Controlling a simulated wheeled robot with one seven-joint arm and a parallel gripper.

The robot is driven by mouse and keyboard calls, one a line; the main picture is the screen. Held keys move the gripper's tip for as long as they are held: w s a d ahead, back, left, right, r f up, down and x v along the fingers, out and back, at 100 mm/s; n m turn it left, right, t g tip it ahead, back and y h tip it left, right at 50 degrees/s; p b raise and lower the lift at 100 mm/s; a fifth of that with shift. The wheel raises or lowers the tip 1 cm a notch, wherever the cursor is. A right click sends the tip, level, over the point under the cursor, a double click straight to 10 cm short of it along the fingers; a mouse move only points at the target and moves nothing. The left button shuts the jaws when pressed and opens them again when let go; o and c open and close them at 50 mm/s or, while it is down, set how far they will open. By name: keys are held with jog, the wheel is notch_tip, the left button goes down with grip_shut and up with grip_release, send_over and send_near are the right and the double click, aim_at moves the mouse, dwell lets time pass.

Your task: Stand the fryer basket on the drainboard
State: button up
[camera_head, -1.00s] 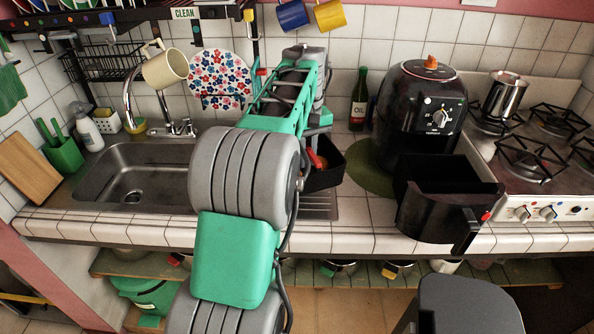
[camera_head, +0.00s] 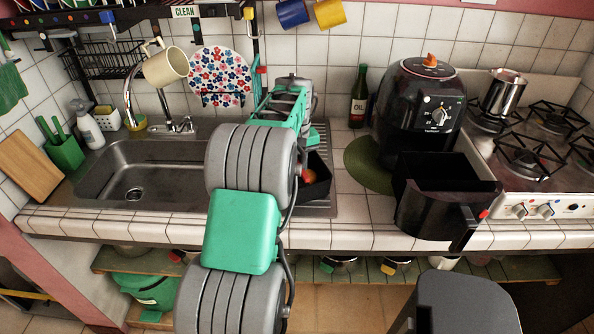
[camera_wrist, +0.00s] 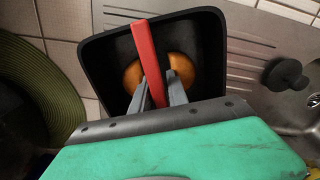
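The fryer basket (camera_head: 319,188) is a black open box at the right end of the steel drainboard (camera_head: 318,210), partly behind my arm. The wrist view shows the basket (camera_wrist: 104,68) from above, with its red handle (camera_wrist: 145,42) and orange round things (camera_wrist: 182,68) inside. My gripper (camera_wrist: 158,76) has one finger on each side of the red handle and looks shut on it. The basket looks upright, at or just over the ribbed drainboard (camera_wrist: 243,62). I cannot tell whether its bottom touches. My gripper is hidden in the head view.
The black air fryer (camera_head: 418,105) stands right, with its open drawer (camera_head: 440,210) jutting forward. A round green mat (camera_head: 368,168) lies between fryer and drainboard. The sink (camera_head: 130,185) is left. An oil bottle (camera_head: 358,100) stands behind. A dark stopper (camera_wrist: 285,74) lies near the sink edge.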

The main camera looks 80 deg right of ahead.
jog(key=shift+o, duration=1.4)
notch_tip(320, 180, up, 12)
jog(key=shift+r, duration=0.1)
jog(key=shift+w, duration=0.1)
jog(key=w+a+n, duration=0.1)
jog(key=w+a, duration=0.3)
jog(key=w, duration=0.3)
jog(key=w+a+n, duration=0.2)
jog(key=w+a, duration=0.3)
jog(key=w, duration=0.3)
jog(key=w+a+n+t+h, duration=0.1)
jog(key=w+a, duration=0.4)
jog(key=a, duration=0.4)
jog(key=w+a+n, duration=0.2)
jog(key=w+a, duration=0.4)
jog(key=a, duration=0.2)
jog(key=s+a+f+n, duration=0.1)
jog(key=a+f, duration=0.2)
jog(key=a, duration=0.6)
jog(key=s+a+f+n+t, duration=0.1)
jog(key=a+f+n, duration=0.1)
jog(key=a, duration=0.7)
jog(key=s+a+f+n+t+y, duration=0.1)
jog(key=a+f, duration=0.3)
jog(key=a, duration=0.6)
jog(key=shift+s+n, duration=0.25)
jog(key=shift+n, duration=0.35)
